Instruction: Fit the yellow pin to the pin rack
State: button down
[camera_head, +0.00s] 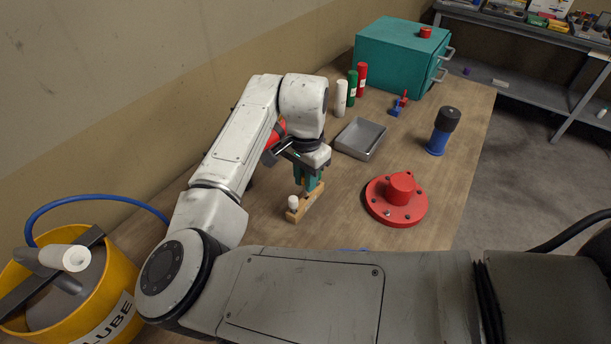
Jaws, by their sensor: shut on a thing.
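The pin rack (303,211) is a small tan wooden block on the bench. A white pin (293,202) stands upright at its near end. My gripper (310,186) points down over the rack's far part, behind the white pin, with its teal fingers close together. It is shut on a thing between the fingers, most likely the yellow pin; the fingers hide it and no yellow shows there. I cannot tell whether the held thing touches the rack.
A red flanged part (397,198) stands right of the rack, a grey tray (361,139) behind. A blue-black cylinder (441,131), white, green and red tubes (351,88) and a teal drawer box (397,58) stand farther back. A yellow drum (112,318) is at lower left.

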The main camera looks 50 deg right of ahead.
aim_at(306, 196)
jog(key=shift+f+b, duration=0.7)
jog(key=shift+f, duration=0.85)
jog(key=c, duration=0.9)
grip_release()
jog(key=shift+r, duration=0.1)
notch_tip(306, 196, up, 11)
jog(key=shift+f+b, duration=0.15)
jog(key=shift+b, duration=0.4)
